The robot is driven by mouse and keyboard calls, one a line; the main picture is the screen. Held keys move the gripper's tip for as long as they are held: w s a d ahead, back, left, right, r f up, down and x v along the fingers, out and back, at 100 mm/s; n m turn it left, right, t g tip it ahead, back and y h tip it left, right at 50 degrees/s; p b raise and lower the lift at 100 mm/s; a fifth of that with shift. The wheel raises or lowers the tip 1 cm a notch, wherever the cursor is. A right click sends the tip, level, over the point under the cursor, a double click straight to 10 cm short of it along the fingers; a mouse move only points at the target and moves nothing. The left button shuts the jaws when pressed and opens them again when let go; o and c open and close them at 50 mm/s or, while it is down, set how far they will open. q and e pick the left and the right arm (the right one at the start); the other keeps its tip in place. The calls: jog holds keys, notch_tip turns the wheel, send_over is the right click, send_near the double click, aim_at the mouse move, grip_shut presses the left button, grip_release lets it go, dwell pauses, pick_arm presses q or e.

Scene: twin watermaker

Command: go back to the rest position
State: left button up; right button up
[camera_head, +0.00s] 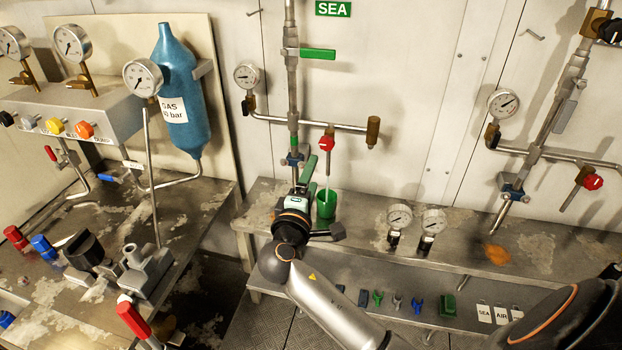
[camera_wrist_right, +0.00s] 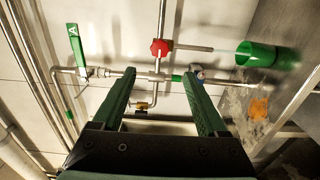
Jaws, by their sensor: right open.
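My right gripper (camera_head: 305,174) is in front of the SEA pipe, just left of the green cup, in the head view. In the right wrist view its two green fingers (camera_wrist_right: 162,82) stand wide apart with nothing held between them. Pipework shows behind the gap; I cannot tell how close it is. My right arm (camera_head: 335,308) reaches up to it from the bottom of the head view. My left gripper is not in view.
The green cup (camera_head: 326,204) stands on the metal shelf (camera_head: 470,243), beside the gripper; it also shows in the wrist view (camera_wrist_right: 268,55). A red valve knob (camera_head: 327,143) is above the cup. Two loose gauges (camera_head: 416,219) are to the right. A blue gas bottle (camera_head: 181,95) is left.

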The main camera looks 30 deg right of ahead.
jog(key=s+a+f+y, duration=0.3)
jog(key=f, duration=0.5)
jog(key=s+a+f+g+y, duration=0.1)
jog(key=s+a+f+y, duration=0.25)
jog(key=f, duration=0.35)
jog(key=s+a+f+y, duration=0.2)
jog(key=s+f+y, duration=0.15)
jog(key=f, duration=0.45)
jog(key=s+a+f+m+g+y, duration=0.1)
jog(key=s+a+f+m+y, duration=0.2)
jog(key=s, duration=0.3)
jog(key=s+a+f+m+y, duration=0.2)
jog(key=s+a+f+m, duration=0.1)
jog(key=s, duration=0.4)
jog(key=shift+s+a+f+g+y, duration=0.15)
jog(key=shift+a+f+g+y, duration=0.25)
jog(key=shift+a, duration=0.1)
